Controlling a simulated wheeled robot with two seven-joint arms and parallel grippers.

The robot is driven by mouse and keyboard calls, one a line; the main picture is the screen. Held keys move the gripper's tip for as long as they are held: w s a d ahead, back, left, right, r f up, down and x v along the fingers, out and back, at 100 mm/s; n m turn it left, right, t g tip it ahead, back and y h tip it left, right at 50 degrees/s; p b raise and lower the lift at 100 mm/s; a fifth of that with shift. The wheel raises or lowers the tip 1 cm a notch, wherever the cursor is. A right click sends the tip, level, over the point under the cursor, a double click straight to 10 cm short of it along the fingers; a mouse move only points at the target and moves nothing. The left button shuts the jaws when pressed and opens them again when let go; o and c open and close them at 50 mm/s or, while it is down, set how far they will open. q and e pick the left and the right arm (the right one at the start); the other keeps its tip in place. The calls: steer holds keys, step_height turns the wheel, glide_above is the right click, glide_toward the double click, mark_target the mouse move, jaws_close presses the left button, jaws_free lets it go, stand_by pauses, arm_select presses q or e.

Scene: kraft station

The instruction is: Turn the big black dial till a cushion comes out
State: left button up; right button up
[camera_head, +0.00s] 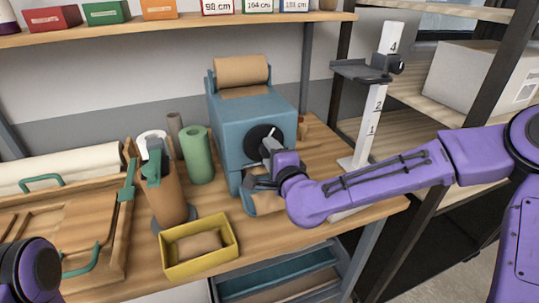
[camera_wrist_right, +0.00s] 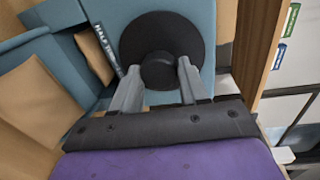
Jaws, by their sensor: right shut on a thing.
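The big black dial (camera_head: 263,143) is on the front of the blue machine (camera_head: 228,122), and it fills the upper middle of the right wrist view (camera_wrist_right: 148,35). My right gripper (camera_head: 268,150) is at the dial, its two grey fingers (camera_wrist_right: 158,78) shut on the dial's round centre knob (camera_wrist_right: 159,70). A roll of brown paper (camera_head: 241,69) sits on top of the machine. Brown paper (camera_head: 267,203) shows at the machine's lower opening, partly hidden by my right arm. A brown paper cushion (camera_head: 197,244) lies in a yellow bin (camera_head: 172,270). My left gripper is out of view.
A green roll (camera_head: 197,155) and a brown roll with a green-handled dispenser (camera_head: 166,190) stand left of the machine. A white height gauge (camera_head: 373,115) stands to its right. A wooden tray (camera_head: 115,235) is at left. Open drawers (camera_head: 283,275) are below the table.

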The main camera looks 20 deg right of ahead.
steer(key=shift+f, duration=0.1)
steer(key=o, duration=1.1)
steer(key=shift+c, duration=0.2)
steer(key=shift+s, duration=0.1)
steer(key=s+r+b, duration=0.1)
steer(key=s+b, duration=0.9)
steer(key=b, duration=0.4)
steer(key=shift+s+d, duration=0.2)
